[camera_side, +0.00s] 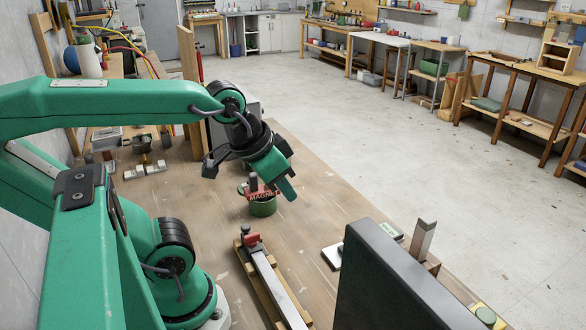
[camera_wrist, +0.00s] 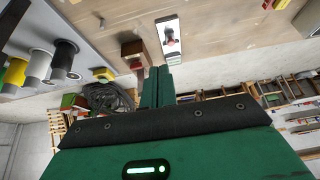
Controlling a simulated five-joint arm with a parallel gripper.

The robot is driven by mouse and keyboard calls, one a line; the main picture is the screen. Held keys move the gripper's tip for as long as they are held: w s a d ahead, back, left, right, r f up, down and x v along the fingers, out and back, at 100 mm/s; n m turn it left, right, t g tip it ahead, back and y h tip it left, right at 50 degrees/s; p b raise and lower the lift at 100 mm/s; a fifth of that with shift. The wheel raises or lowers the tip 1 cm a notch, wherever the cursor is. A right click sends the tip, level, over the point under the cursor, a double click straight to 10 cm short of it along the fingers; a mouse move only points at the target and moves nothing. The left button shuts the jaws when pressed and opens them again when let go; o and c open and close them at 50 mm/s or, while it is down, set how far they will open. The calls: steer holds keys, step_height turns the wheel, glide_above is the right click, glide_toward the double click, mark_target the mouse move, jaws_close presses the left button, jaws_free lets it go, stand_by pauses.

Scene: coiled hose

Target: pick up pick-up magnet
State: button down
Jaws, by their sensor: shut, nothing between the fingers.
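A red piece with lettering that seems to read MAGNET (camera_side: 263,195) sits at a short green cylinder (camera_side: 263,208) on the wooden bench in the side view. I take it for the pick-up magnet. My gripper (camera_side: 289,193) is just right of it in that picture, above the bench, with green fingers pointing down. The gap between them in depth is unclear. In the wrist view my gripper's fingers (camera_wrist: 157,70) are together and empty. The red lettered piece is not clearly visible there.
A long metal bar on wood with a red clamp (camera_side: 270,275) lies in front. A black panel (camera_side: 395,285) hides part of the right side. A white plate (camera_side: 332,256), also in the wrist view (camera_wrist: 169,22), and a wooden block with upright metal (camera_side: 423,243) stand near it.

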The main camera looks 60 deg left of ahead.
steer(key=c, duration=1.2)
jaws_free()
steer(key=shift+o, duration=0.2)
steer(key=m+g, duration=0.1)
steer(key=g, duration=0.5)
glide_above(258, 189)
step_height(258, 189, down, 9)
steer(key=shift+w+a+f, duration=0.1)
steer(key=shift+a+f, duration=0.1)
steer(key=shift+f, duration=1.1)
steer(key=shift+a+f, duration=0.2)
steer(key=shift+f, duration=1.05)
steer(key=shift+w+a+f, duration=0.1)
steer(key=shift+a+f, duration=0.1)
steer(key=shift+f, duration=1.1)
